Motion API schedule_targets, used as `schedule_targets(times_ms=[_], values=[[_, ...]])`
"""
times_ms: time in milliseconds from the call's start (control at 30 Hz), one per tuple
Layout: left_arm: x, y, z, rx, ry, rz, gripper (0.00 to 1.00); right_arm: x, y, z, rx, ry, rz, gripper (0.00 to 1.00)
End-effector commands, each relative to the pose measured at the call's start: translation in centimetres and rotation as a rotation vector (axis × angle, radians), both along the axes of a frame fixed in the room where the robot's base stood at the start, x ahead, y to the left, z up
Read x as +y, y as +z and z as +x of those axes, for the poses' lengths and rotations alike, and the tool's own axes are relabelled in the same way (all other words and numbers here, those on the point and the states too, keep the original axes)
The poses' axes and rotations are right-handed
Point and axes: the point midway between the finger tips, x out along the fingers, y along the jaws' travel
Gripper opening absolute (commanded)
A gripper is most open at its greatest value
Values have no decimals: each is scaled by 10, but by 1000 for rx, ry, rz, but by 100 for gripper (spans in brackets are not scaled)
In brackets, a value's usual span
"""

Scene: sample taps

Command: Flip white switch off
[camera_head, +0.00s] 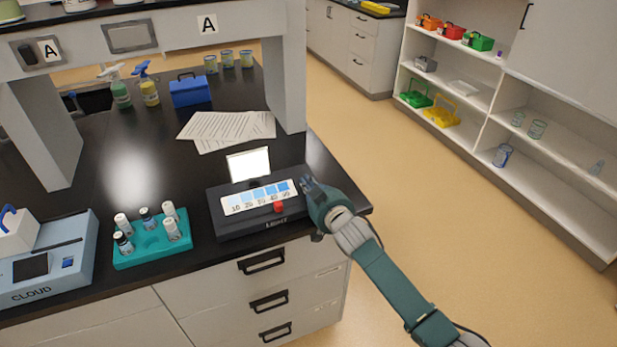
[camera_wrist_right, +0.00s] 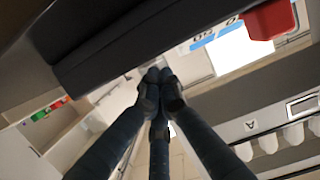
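A black box (camera_head: 240,221) marked "LIGHT" stands near the counter's right end. On it are a lit white panel (camera_head: 249,164), a blue colour scale (camera_head: 259,196) with numbers and a red knob (camera_head: 278,207). My right gripper (camera_head: 309,186) is at the box's right side; whether it touches cannot be told. In the right wrist view, its fingers (camera_wrist_right: 158,78) meet at their tips with nothing seen between them. The black box (camera_wrist_right: 130,40) and red knob (camera_wrist_right: 270,19) show above the fingers there. I cannot make out a white switch. My left gripper is not in view.
A teal rack (camera_head: 152,246) of vials and a blue-grey "CLOUD" device (camera_head: 50,268) stand left of the box. Papers (camera_head: 228,131) lie behind it. A shelf post (camera_head: 286,75) rises behind the box. Open floor (camera_head: 470,220) lies to the right.

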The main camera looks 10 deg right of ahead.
Motion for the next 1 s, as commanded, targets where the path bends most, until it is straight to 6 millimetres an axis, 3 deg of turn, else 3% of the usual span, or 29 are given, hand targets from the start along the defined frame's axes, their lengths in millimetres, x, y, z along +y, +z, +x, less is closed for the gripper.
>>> schedule_targets(times_ms=[467, 767, 800, 1000], values=[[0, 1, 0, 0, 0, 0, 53, 0, 2, 2, -2, 0, -1, 0], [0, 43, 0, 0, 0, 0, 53, -3, 50, 10, -2, -4, -1, 0], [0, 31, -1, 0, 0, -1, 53, -4, 39, 1, 2, -3, -2, 0], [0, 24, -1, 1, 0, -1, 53, -12, 52, -32, -1, -3, 0, 0]])
